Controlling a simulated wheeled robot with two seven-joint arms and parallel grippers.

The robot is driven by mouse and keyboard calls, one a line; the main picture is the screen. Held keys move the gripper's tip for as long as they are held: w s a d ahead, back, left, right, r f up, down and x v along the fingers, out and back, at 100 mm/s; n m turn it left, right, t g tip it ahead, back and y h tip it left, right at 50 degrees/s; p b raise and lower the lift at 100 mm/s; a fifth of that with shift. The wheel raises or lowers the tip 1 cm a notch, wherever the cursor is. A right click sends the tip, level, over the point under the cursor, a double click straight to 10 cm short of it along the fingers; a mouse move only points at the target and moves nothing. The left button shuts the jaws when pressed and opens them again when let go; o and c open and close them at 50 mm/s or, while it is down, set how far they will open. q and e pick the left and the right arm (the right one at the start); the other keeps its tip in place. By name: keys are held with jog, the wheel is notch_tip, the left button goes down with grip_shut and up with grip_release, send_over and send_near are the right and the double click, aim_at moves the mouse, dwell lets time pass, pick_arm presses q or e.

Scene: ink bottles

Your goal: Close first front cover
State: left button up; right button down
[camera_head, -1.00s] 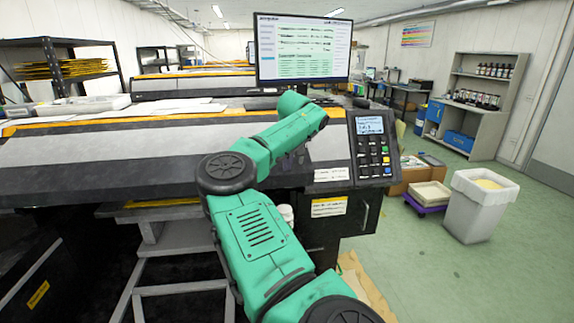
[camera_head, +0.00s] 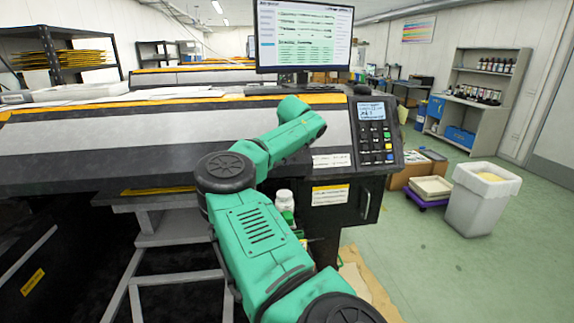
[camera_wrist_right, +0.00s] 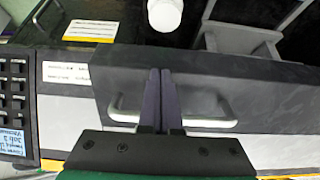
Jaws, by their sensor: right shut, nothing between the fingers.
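The printer's long front cover (camera_head: 110,140), a grey band with dark edges, runs along the machine at the left in the head view. In the right wrist view a dark grey front panel (camera_wrist_right: 270,85) fills the middle and carries a silver U-shaped handle (camera_wrist_right: 225,118). My right gripper (camera_wrist_right: 160,73) is shut and empty, its two dark fingers together across the handle's middle. I cannot tell whether they touch the handle or panel. In the head view my green right arm reaches over the printer's front and its fingers are hidden. My left gripper is not in view.
A control panel (camera_head: 376,135) with screen and keys sits at the printer's right end. A white bottle (camera_head: 284,200) stands below, beside my arm; it also shows in the wrist view (camera_wrist_right: 165,14). A white bin (camera_head: 470,208) stands on open green floor at right.

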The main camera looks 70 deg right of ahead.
jog(key=d+f+h+b, duration=0.1)
jog(key=f+b, duration=0.2)
jog(key=w+d+f+t+b, duration=0.1)
jog(key=f+b, duration=0.1)
jog(key=b, duration=0.2)
jog(key=w+d+f+h+b, duration=0.1)
jog(key=f+b, duration=0.2)
jog(key=shift+d+f+h+b, duration=0.3)
jog(key=shift+d+f, duration=0.05)
jog(key=w+d+f+t+h+b, duration=0.1)
jog(key=w+d+f+h+b, duration=0.1)
jog(key=d+b, duration=0.3)
jog(key=shift+w+f+t+h+b, duration=0.3)
jog(key=shift+f+b, duration=0.3)
jog(key=shift+b, duration=0.6)
